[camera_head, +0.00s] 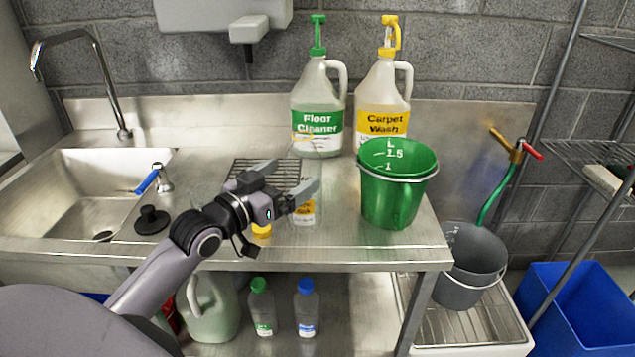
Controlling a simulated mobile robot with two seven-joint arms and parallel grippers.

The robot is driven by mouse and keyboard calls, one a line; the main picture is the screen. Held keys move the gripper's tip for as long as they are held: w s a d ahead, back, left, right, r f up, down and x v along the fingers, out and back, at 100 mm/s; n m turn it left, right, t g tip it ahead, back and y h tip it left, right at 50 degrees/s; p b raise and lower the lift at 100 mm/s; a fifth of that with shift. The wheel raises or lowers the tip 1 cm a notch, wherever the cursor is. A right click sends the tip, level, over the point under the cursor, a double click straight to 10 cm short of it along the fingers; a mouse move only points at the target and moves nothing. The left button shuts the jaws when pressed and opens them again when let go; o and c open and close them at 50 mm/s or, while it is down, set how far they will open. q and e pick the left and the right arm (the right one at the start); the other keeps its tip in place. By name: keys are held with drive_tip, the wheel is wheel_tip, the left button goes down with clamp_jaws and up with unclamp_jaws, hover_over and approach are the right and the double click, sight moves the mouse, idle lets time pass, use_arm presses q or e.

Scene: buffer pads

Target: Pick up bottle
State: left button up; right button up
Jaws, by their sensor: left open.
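My left gripper (294,174) is open, above the metal counter, with its two fingers spread and pointing away to the right. A small bottle with a yellow-orange label (304,213) shows just below the right finger, partly hidden by the gripper; I cannot tell whether they touch. A yellow cap-like piece (262,231) shows under the gripper body. At the back of the counter stand a Floor Cleaner bottle (317,125) with a green pump and a Carpet Wash bottle (382,120) with a yellow pump. My right gripper is not in view.
A green bucket (390,195) stands right of the gripper. A drain grate (283,172) lies behind it, and a sink (75,190) is at left. Below are a green-capped bottle (262,312), a blue-capped bottle (306,312) and a jug (207,310). A grey bucket (470,267) stands right.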

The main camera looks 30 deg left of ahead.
sight(308, 162)
use_arm(q)
drive_tip(key=shift+w+r, duration=0.15)
drive_tip(key=shift+w, duration=0.35)
drive_tip(key=shift+w+d+p, duration=0.15)
drive_tip(key=shift+w+p, duration=0.1)
drive_tip(key=shift+w, duration=1.15)
drive_tip(key=shift+w+d+p, duration=0.1)
drive_tip(key=shift+w+p, duration=0.1)
drive_tip(key=shift+w, duration=1.15)
drive_tip(key=c, duration=1.2)
